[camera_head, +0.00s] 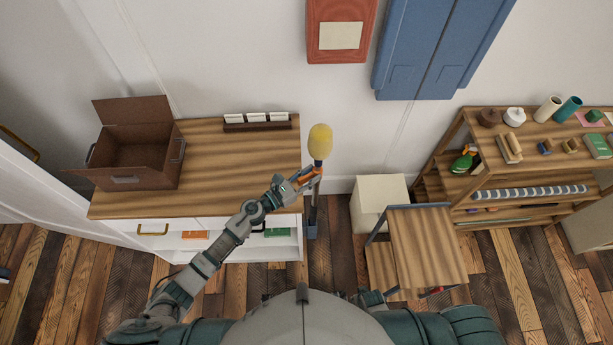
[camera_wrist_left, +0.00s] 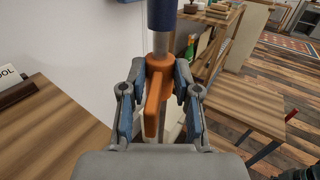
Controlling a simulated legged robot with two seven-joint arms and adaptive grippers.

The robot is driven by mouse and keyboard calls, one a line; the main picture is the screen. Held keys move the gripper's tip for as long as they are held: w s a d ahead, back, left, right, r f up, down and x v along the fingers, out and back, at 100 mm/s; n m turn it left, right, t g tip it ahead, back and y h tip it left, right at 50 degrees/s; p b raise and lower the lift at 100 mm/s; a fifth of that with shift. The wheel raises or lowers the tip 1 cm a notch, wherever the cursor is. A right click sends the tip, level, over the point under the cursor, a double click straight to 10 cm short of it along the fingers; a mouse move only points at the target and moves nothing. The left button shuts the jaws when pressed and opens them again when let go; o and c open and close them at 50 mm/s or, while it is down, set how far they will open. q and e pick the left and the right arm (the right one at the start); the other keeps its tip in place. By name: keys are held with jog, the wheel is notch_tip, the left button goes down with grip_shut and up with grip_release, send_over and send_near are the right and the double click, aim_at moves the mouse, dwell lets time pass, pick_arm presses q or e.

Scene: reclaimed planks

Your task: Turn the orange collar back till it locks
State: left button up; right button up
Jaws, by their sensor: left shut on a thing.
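The orange collar (camera_wrist_left: 158,66) sits around a pale upright pole, with a lever-like arm pointing down toward my wrist. My left gripper (camera_wrist_left: 158,95) is shut on the orange collar, one finger on each side of it. In the head view my left gripper (camera_head: 299,181) reaches to the collar (camera_head: 310,174) just past the counter's right edge. Above the collar the pole has a dark blue sleeve (camera_wrist_left: 162,14) and a yellow fluffy head (camera_head: 320,141). The pole's lower part runs down to a blue-grey base on the floor. My right gripper does not show.
A wooden counter (camera_head: 222,160) with an open brown box (camera_head: 140,145) and a card holder (camera_head: 257,122) stands at left. A cream box (camera_head: 377,197), a wooden step stool (camera_head: 428,245) and a filled shelf (camera_head: 530,131) stand to the right.

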pick_arm(q)
jog(key=shift+n+t+y+p, duration=0.3)
jog(key=shift+t, duration=0.1)
